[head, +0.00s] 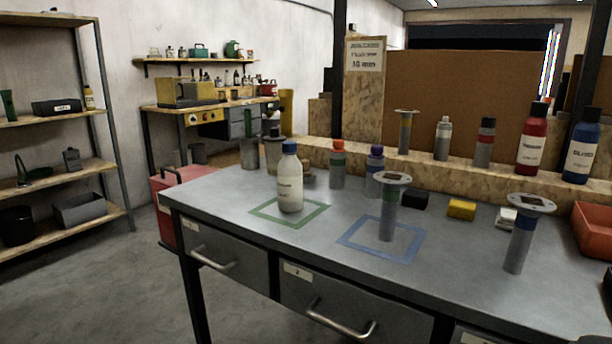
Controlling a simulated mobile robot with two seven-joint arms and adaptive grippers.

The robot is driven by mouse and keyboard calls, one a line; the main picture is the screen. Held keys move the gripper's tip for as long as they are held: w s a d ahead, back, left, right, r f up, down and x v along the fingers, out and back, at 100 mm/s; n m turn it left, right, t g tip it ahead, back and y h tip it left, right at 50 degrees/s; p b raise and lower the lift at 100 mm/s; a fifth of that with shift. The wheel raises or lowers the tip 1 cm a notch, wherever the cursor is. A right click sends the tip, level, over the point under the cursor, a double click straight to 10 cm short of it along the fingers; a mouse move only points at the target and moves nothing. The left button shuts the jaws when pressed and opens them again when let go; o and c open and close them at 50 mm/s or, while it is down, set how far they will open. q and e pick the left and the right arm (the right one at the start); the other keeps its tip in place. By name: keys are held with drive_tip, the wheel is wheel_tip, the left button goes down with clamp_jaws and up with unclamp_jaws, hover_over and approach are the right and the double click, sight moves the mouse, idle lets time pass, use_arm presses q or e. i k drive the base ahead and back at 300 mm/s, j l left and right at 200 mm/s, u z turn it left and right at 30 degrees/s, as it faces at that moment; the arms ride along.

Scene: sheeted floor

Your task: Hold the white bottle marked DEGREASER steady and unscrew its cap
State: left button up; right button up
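The cap sits on the bottle's neck. The label faces me, but its print is too small to read. No other white bottle of this size stands on the bench top. Neither of my grippers shows in the head view, and nothing touches the bottle.
A grey cylinder (387,219) topped by a flat disc stands in the blue square outline (348,244); a similar one (519,248) stands right. Smaller bottles (337,170) stand behind the white bottle. A red bottle (531,145) and blue bottle (581,150) occupy the rear ledge.

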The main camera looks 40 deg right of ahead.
sight(289, 168)
drive_tip(key=i+j+z, duration=0.15)
drive_tip(key=z, duration=0.25)
drive_tip(key=i+j+z, duration=0.25)
drive_tip(key=z, duration=0.2)
drive_tip(key=i+j+z, duration=0.4)
drive_tip(key=k+l, duration=0.05)
drive_tip(key=l, duration=0.05)
